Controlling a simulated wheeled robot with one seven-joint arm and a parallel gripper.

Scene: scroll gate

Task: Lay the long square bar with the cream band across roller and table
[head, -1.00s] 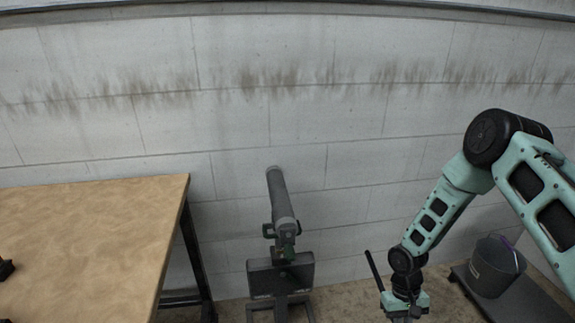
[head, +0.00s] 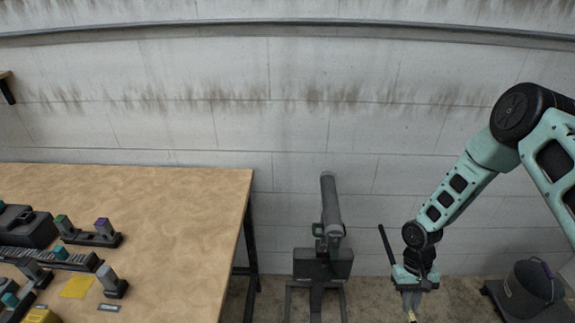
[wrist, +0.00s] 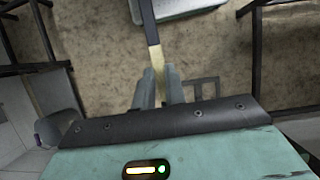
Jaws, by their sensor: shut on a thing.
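My gripper (head: 411,290) hangs at the lower right of the head view, shut on the long square bar. In the wrist view the bar's cream band (wrist: 156,58) is at the fingers of my gripper (wrist: 160,92), and a dark length (wrist: 148,20) runs on to the top edge. The wooden table (head: 180,225) is further left.
Several dark fixtures (head: 60,255) with coloured blocks and a yellow patch (head: 77,286) occupy the table's left part; its right part is bare. A dark bucket (head: 533,285) stands on a low platform at the far right. A block wall (head: 320,75) closes off the back.

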